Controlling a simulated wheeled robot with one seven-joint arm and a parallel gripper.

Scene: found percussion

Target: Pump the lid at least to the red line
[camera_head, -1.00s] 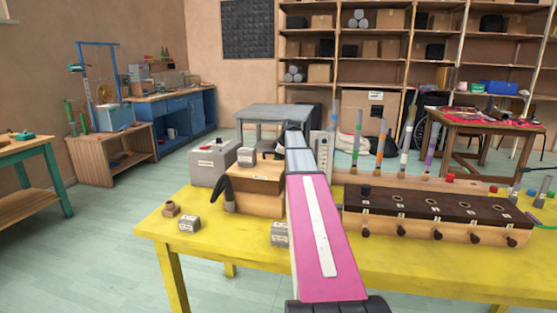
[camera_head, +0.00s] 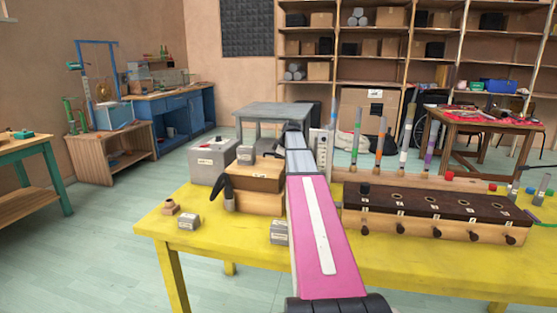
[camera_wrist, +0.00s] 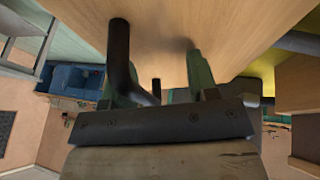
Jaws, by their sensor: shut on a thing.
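The wooden box (camera_head: 250,202) with its wooden lid (camera_head: 255,178) stands on the yellow table in the head view, left of my pink arm link. The lid sits slightly raised, with a dark band below its front edge. My gripper is mostly hidden behind my arm there. In the wrist view my gripper (camera_wrist: 157,70) has two green fingers against a pale wooden surface (camera_wrist: 165,25). A bent black bar (camera_wrist: 120,50) runs close to the left finger. The gripper is shut on what appears to be the lid's black handle; the contact is partly hidden. I cannot make out the red line.
A grey box (camera_head: 212,160) stands behind left of the wooden box. A dark-topped wooden box with holes (camera_head: 430,205) and coloured tubes (camera_head: 380,137) are at right.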

